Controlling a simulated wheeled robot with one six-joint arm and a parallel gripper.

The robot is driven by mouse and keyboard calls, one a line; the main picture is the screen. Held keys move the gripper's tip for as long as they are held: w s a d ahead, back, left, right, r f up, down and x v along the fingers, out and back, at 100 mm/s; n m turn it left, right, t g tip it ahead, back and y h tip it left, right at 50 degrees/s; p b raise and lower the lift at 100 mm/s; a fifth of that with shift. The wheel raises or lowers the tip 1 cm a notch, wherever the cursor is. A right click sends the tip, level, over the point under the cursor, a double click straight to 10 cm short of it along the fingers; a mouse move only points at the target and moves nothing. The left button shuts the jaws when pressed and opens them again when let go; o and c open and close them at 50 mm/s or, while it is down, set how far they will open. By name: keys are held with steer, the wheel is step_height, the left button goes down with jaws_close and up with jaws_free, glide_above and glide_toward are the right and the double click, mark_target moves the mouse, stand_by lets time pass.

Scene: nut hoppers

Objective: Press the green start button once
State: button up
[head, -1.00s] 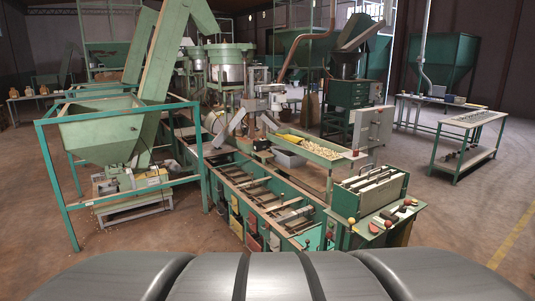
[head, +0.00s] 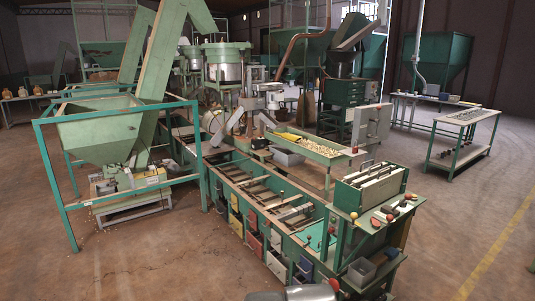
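I cannot make out a green start button for certain in the head view. A pale grey upright box (head: 371,127), perhaps a control box, stands behind the slotted green rack; no button on it is clear. My gripper is not in view. Only a grey rounded part of my own arm shows at the bottom edge.
The long green machine (head: 232,172) runs through the middle. A green-framed hopper (head: 97,133) stands left. A shelf holds a slotted rack (head: 371,188) and hand tools. A side table (head: 462,131) stands right. Floor is open at front left and right.

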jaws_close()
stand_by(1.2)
